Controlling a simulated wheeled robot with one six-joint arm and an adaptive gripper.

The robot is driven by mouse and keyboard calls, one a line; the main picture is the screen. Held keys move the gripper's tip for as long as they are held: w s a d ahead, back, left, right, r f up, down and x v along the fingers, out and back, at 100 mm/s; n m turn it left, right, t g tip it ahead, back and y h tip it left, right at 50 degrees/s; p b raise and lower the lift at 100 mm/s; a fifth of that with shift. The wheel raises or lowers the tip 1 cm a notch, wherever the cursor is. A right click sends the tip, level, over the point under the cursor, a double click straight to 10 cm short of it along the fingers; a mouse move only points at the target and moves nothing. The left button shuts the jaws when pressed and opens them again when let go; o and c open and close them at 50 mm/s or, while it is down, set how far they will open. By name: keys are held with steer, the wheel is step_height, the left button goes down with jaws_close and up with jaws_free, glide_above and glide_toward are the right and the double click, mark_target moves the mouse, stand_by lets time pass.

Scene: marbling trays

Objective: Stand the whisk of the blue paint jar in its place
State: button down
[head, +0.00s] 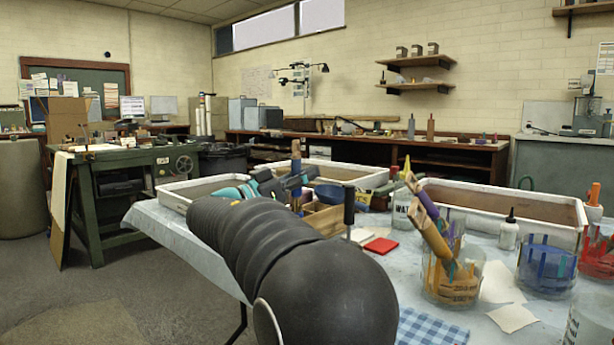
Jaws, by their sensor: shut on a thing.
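My gripper (287,183), teal and dark, is above the middle of the table, partly hidden behind my black arm. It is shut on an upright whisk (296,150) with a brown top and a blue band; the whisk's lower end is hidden. The blue paint jar (547,266) is a clear jar with blue paint on its walls, standing at the right of the table. No whisk visibly stands up out of it. A wooden compartment box (325,219) is just below and right of my gripper, partly covered by my arm.
An ochre paint jar (455,279) with leaning tools stands left of the blue jar. A red paint jar (598,254) is at the right edge. A white bottle (508,233), a water bottle (402,212), a blue bowl (333,194) and white-rimmed trays (500,194) crowd the table.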

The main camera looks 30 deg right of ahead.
steer(key=shift+w+f, duration=0.2)
steer(key=shift+f, duration=0.6)
steer(key=shift+d, duration=0.1)
steer(key=c, duration=1)
jaws_free()
steer(key=shift+r, duration=0.1)
step_height(320, 180, up, 11)
steer(key=shift+s+f, duration=0.15)
steer(key=shift+f, duration=0.05)
